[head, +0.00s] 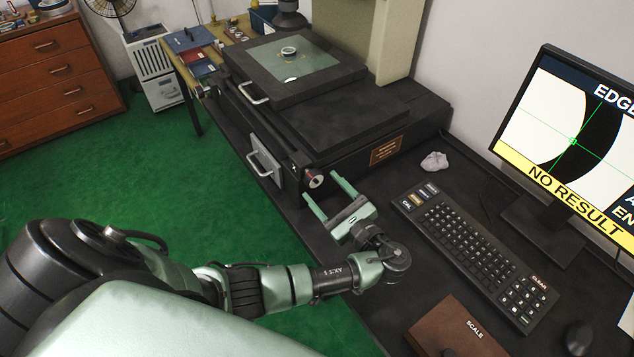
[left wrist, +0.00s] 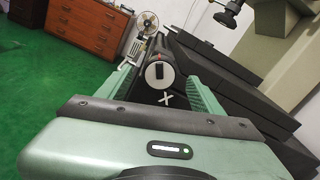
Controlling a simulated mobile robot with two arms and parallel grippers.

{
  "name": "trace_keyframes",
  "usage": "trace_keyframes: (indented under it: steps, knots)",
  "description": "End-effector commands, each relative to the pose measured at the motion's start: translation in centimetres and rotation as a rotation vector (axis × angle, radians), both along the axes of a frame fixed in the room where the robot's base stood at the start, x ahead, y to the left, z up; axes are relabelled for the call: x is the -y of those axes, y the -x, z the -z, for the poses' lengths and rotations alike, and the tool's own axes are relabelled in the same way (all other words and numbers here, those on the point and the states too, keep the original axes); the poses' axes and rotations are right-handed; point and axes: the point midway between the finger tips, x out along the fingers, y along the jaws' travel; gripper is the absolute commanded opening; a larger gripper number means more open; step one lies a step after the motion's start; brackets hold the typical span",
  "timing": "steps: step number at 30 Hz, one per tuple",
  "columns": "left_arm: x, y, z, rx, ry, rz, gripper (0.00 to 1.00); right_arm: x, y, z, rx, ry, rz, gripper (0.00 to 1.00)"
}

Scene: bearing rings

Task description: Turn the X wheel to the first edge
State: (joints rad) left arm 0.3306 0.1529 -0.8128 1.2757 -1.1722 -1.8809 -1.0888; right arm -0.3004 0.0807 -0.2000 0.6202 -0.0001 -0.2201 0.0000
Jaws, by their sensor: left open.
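My left gripper (head: 325,198) is open and close to the wheel. In the left wrist view its two green fingers (left wrist: 158,85) stand on either side of the wheel, with gaps to it. A bearing ring (head: 288,52) lies on the stage glass (head: 313,70). My right gripper is not in view.
A monitor (head: 570,140) shows a dark curved band, a green crosshair and NO RESULT. A keyboard (head: 465,245), a mouse (head: 578,338), a crumpled cloth (head: 434,162) and a brown SCALE box (head: 455,330) are on the dark desk. A handle (head: 262,163) juts out beside the wheel.

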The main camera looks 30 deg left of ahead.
Motion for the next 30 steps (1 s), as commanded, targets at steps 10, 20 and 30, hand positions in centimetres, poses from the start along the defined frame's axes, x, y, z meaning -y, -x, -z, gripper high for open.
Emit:
trace_keyframes:
  steps: [10, 20, 30]
  knots:
    - [3.5, 1.5, 0.0, 0.0, 0.0, 0.0, 0.66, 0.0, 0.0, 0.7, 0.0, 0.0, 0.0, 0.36]
    - [3.5, 1.5, 0.0, 0.0, 0.0, -0.001, 0.66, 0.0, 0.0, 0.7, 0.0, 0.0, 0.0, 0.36]
    - [3.5, 1.5, 0.0, 0.0, 0.0, -0.001, 0.66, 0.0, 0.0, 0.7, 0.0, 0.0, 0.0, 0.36]
